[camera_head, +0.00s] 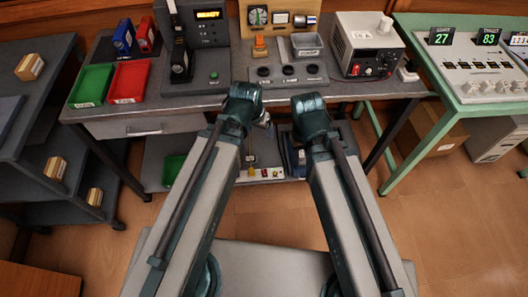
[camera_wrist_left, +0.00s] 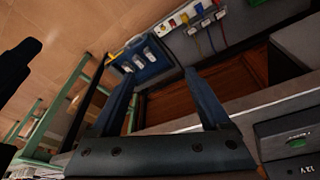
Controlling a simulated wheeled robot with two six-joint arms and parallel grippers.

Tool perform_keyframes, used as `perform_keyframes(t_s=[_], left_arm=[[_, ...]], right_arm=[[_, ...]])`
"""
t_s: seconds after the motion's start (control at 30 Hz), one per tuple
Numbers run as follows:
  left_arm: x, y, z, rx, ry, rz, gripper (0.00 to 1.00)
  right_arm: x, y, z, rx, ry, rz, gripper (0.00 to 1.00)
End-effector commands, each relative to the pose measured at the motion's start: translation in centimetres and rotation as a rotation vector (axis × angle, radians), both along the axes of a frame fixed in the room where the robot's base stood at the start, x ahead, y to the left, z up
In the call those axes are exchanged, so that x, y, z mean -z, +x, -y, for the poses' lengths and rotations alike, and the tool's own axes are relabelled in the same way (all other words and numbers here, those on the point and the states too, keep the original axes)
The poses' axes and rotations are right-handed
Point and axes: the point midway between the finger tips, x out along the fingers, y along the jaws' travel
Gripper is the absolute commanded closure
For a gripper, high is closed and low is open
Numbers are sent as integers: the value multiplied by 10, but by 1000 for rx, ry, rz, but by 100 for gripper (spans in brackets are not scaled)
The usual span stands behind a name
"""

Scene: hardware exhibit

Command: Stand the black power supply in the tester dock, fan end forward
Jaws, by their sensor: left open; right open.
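A tall black unit (camera_head: 181,64) stands against the grey panel with an orange display (camera_head: 208,27) on the bench; I cannot tell for certain whether these are the power supply and its dock. The unit's fan end cannot be made out. My left gripper (camera_wrist_left: 158,74) is open, with nothing between its fingers in the left wrist view. In the head view it hangs low at the bench's front edge, right of the black unit and apart from it, its fingers mostly hidden. My right gripper (camera_head: 314,112) is beside it, open, its fingers largely hidden by its wrist.
Green (camera_head: 91,85) and red (camera_head: 128,82) trays lie on the bench's left. A white instrument (camera_head: 358,42) stands at the right. A lower shelf holds a green tray (camera_head: 173,168) and a strip with coloured sockets (camera_head: 262,173). A green-framed table (camera_head: 462,98) stands further right.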

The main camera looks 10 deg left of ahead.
Motion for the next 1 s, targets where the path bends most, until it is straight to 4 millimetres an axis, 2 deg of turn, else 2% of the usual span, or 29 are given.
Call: perform_keyframes(t_s=[0.03, 0.1, 0.2, 0.3, 0.63, 0.73, 0.87, 1.0], left_arm=[[4, -19, 13, 25, 42, -70, 20], [7, -42, 21, 37, 98, -151, 20], [7, -64, 26, 42, 162, -227, 20], [7, -75, 27, 41, 198, -266, 20], [6, -78, 27, 39, 208, -277, 20], [0, -78, 27, 39, 207, -278, 20], [-20, -78, 27, 39, 207, -277, 20], [-53, -78, 27, 39, 207, -277, 20]], right_arm=[[0, 0, 0, 0, 0, 0, 50], [0, 0, 0, 0, 0, 0, 50], [0, 0, 0, 0, 0, 0, 50], [0, 0, 0, 0, 0, 0, 50], [0, 0, 0, 0, 0, 0, 50], [-6, 0, 0, 0, 0, 0, 50], [-27, 0, 0, 0, 0, 0, 50], [-60, 0, 0, 0, 0, 0, 50]])
